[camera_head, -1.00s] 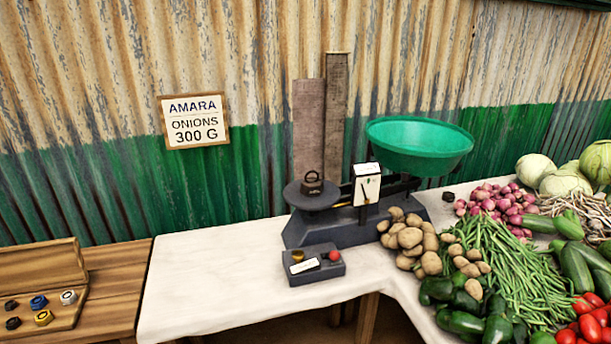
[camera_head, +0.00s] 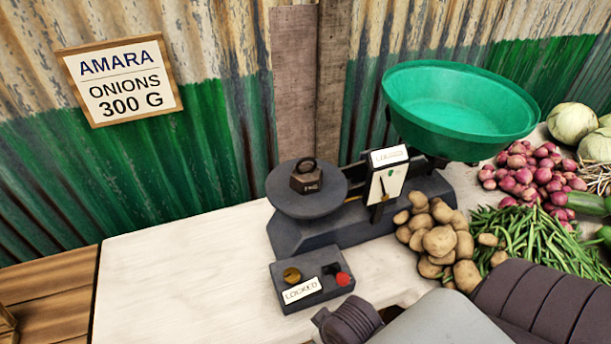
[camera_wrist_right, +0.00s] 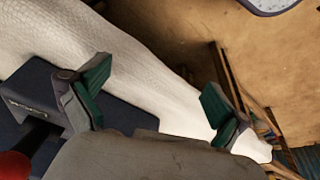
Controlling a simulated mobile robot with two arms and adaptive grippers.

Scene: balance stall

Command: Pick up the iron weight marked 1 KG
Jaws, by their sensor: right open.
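The iron weight (camera_head: 306,180) is a dark block with a ring handle on top. It stands upright on the round dark plate (camera_head: 283,204) of the balance scale (camera_head: 310,234); small lettering on its front is too small to read for sure. My right arm reaches in from the lower right in the head view, below and in front of the scale. My right gripper (camera_wrist_right: 156,88) shows in the wrist view with its two green-padded fingers wide apart and nothing between them. The weight is not in the wrist view. My left gripper is not in view.
A dark control box (camera_head: 313,286) with a brass knob, a red button and a LOCKED label sits before the scale. The green pan (camera_head: 458,105) is raised at right. Potatoes (camera_head: 440,241), green beans (camera_head: 530,238) and onions (camera_head: 530,178) crowd the right; white cloth (camera_head: 185,270) is clear at left.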

